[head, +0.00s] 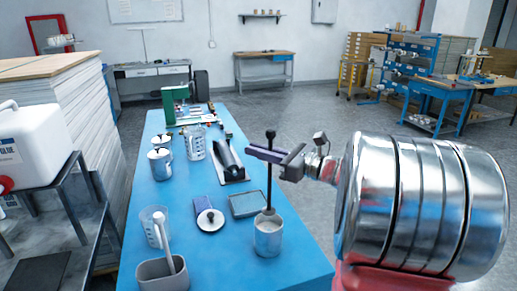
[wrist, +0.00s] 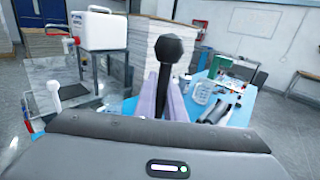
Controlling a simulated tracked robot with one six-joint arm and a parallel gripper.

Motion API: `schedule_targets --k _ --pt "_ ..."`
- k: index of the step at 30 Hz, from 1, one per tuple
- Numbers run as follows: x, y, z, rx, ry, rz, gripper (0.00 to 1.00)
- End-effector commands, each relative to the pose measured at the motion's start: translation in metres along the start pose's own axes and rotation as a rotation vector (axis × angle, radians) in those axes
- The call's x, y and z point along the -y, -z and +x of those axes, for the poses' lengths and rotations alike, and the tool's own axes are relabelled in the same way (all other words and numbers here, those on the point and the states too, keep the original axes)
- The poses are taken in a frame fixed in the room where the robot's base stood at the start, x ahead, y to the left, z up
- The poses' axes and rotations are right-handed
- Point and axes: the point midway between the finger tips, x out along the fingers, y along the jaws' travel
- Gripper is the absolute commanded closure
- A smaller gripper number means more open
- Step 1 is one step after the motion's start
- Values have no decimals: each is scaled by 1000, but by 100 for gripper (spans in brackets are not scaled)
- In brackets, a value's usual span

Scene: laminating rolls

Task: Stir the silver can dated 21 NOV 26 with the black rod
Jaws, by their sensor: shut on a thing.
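My gripper (head: 266,154) is shut on the black rod (head: 269,183) below its round knob. The rod hangs upright, and its lower end meets the mouth of an open silver can (head: 267,240) near the table's front right. Pale contents show inside that can; I cannot tell how deep the rod reaches. Two more silver cans, a nearer one (head: 160,165) and a farther one (head: 162,143), stand at the table's left edge. No date is readable on any can. In the wrist view the rod's black knob (wrist: 168,50) rises between the lilac fingers (wrist: 163,97).
The blue table (head: 190,230) also holds a lid on a dark plate (head: 210,219), a grey tray (head: 248,204), a black roller (head: 228,157), a measuring jug (head: 195,147), a clear cup (head: 152,224) and a grey holder (head: 162,272). A white jug (head: 30,145) stands left, off the table.

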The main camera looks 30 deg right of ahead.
Motion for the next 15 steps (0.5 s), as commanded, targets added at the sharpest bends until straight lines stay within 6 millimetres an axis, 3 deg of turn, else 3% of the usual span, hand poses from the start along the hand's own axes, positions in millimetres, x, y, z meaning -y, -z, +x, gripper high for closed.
schedule_targets --k 15 --pt "1 34 0 0 1 2 100"
